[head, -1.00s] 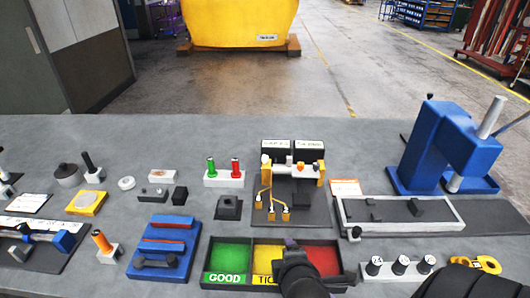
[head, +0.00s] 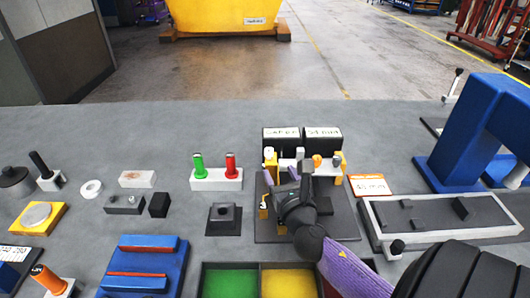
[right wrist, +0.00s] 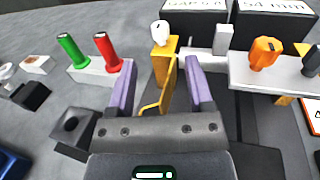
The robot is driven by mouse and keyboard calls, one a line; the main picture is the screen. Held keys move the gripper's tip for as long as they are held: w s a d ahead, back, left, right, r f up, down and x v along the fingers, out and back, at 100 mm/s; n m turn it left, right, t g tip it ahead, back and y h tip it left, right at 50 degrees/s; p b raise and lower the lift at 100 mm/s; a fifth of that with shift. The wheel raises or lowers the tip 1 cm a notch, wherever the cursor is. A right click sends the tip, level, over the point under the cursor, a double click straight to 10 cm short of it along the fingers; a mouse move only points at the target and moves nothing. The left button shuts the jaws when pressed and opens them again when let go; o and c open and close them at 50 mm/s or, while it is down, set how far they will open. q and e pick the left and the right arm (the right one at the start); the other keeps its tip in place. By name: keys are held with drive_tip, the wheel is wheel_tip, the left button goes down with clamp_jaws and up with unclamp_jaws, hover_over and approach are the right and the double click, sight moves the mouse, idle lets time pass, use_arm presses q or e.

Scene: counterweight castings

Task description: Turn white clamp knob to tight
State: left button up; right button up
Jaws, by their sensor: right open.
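The white clamp knob (right wrist: 160,33) stands upright on a yellow post (right wrist: 164,62) at the left end of the fixture in the right wrist view. It also shows small in the head view (head: 269,153). My right gripper (right wrist: 162,82) is open, with its two purple fingers pointing towards the knob and apart from it. A thin yellow bar (right wrist: 169,85) shows between the fingers; I cannot tell if they touch it. In the head view my right gripper (head: 288,172) is over the fixture's dark base (head: 342,222) and hides part of it. My left gripper is out of view.
An orange knob (right wrist: 265,52) and a dark knob (right wrist: 311,60) stand to the right on a white block. Green (head: 198,166) and red (head: 231,165) handles stand left of the fixture. Two black labelled boxes (head: 322,136) stand behind. A grey tray (head: 440,212) lies right.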

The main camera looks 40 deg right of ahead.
sight(270, 152)
drive_tip(key=b+x, duration=0.1)
drive_tip(key=x, duration=0.8)
drive_tip(key=shift+r, duration=0.1)
clamp_jaws()
